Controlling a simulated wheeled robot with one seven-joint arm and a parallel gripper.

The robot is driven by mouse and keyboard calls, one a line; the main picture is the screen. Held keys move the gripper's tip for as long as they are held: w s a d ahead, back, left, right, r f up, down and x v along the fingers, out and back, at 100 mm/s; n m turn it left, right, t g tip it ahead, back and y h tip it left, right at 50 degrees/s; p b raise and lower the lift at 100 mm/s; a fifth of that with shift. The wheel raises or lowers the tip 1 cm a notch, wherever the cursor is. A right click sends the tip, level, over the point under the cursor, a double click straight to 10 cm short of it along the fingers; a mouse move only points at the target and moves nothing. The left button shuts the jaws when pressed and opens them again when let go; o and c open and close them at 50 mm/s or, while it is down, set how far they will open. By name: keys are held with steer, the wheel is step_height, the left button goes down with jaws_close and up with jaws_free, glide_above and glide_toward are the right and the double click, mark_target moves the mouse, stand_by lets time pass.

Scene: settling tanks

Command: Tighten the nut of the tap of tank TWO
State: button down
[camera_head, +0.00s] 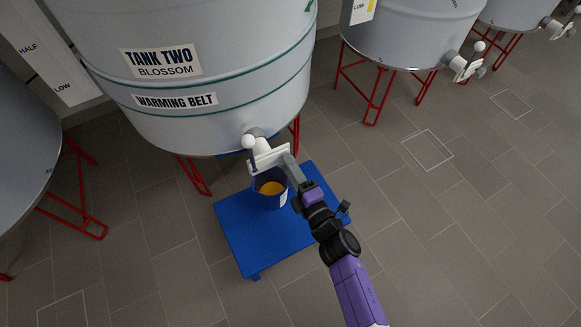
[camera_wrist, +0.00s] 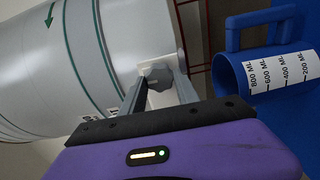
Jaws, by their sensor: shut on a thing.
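Tank TWO (camera_head: 215,35), a large pale grey drum with a "TANK TWO BLOSSOM" label, stands at the upper middle of the head view. Its white tap (camera_head: 265,157) sticks out low on its front, with a white ball at its upper left. My gripper (camera_head: 284,162) reaches the tap from the lower right. In the wrist view the two grey fingers of my gripper (camera_wrist: 160,88) are shut on the grey nut (camera_wrist: 157,73) at the tank's outlet. The fingers hide the nut's sides, and the nut cannot be made out in the head view.
A blue jug (camera_head: 270,200) with amber content stands under the tap on a blue stand (camera_head: 240,235). In the wrist view the jug (camera_wrist: 234,75) shows a millilitre scale, close to the right of my fingers. Other tanks on red legs stand left and right. The floor at right is clear.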

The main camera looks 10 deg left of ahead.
steer(key=shift+f, duration=0.1)
steer(key=c, duration=0.9)
jaws_free()
steer(key=shift+s, duration=0.1)
steer(key=p+v, duration=0.2)
steer(key=v, duration=0.5)
steer(key=shift+s+d+p, duration=0.25)
steer(key=shift+p, duration=0.1)
